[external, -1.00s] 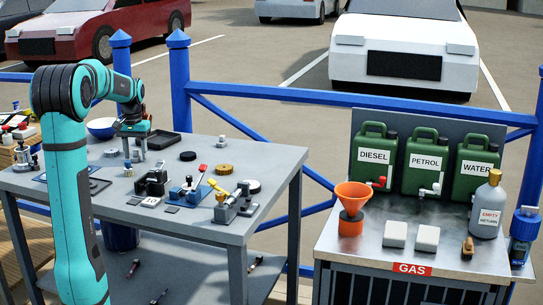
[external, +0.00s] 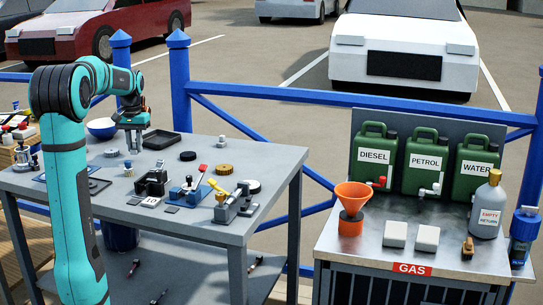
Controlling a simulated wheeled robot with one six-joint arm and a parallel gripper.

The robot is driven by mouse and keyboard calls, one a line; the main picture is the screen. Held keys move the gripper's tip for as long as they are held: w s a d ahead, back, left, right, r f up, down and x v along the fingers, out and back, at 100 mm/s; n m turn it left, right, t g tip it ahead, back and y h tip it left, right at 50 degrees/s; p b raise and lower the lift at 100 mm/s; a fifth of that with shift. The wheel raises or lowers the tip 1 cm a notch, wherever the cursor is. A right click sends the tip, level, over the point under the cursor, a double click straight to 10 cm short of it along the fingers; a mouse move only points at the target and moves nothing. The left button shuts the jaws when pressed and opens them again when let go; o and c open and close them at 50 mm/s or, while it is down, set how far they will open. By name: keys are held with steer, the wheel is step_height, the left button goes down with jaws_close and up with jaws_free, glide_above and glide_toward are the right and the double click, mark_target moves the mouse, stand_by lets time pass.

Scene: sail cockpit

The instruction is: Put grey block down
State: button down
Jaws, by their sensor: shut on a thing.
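My gripper (external: 133,149) points down over the back left part of the grey workbench (external: 225,221), just left of the black tray. It is shut on the grey block, which is small and mostly hidden between the fingers, so its outline is hard to make out. The fingertips look a little above the bench top, though the exact gap cannot be told from this view.
The black tray (external: 161,139) and a blue bowl (external: 102,128) stand close by. A small knob (external: 128,168), a black clamp-like device (external: 152,182) and a blue-based tool (external: 188,190) stand in front. A brass gear (external: 223,169) lies to the right.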

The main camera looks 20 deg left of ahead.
mark_target(131, 143)
step_height(131, 143, up, 7)
steer(key=shift+r, duration=0.1)
stand_by(0.4)
steer(key=w+a+r+m, duration=0.1)
steer(key=w+a+r, duration=0.1)
steer(key=w+a, duration=0.5)
steer(key=w+a+r+m, duration=0.1)
steer(key=w+a, duration=0.3)
steer(key=a, duration=0.6)
steer(key=w+a+r, duration=0.2)
steer(key=w+a, duration=0.3)
steer(key=a, duration=0.4)
steer(key=shift+f, duration=5.55)
steer(key=c, duration=1.2)
jaws_free()
steer(key=shift+o, duration=0.2)
